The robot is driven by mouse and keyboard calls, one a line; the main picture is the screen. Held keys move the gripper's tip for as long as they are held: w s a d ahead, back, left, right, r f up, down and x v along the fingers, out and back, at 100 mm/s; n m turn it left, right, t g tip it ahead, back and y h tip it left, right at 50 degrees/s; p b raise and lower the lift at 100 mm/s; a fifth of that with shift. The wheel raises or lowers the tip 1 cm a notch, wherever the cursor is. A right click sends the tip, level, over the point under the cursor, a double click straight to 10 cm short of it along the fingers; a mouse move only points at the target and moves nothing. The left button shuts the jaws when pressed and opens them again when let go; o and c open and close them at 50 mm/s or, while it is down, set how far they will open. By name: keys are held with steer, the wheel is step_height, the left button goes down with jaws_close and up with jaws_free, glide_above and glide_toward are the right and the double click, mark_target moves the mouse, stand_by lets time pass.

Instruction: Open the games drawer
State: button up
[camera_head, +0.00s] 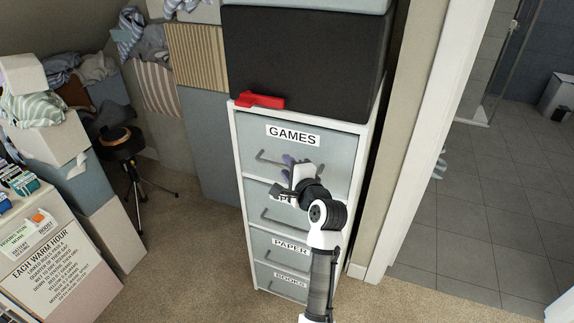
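The games drawer (330,153) is the top drawer of a tall narrow white cabinet with grey-blue fronts. It carries the label GAMES (293,135) and looks shut, its front level with the cabinet face. Its bar handle (268,161) shows at the left; the handle's right part is hidden behind my gripper. My gripper (289,162) is in front of the lower part of this drawer, overlapping the handle in the picture. I cannot tell whether its fingers are open or shut, or whether they touch the handle.
Drawers below are labelled PAPER (291,246) and BOOKS (290,280); another label is partly hidden by my arm. A black box (305,60) and a red object (260,101) sit on top. A tripod stool (124,150) stands left. Carpet (190,255) is clear left of the cabinet.

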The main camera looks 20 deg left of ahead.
steer(key=shift+w+a+f, duration=0.1)
steer(key=shift+w+a, duration=0.25)
jaws_close()
steer(key=shift+s, duration=0.1)
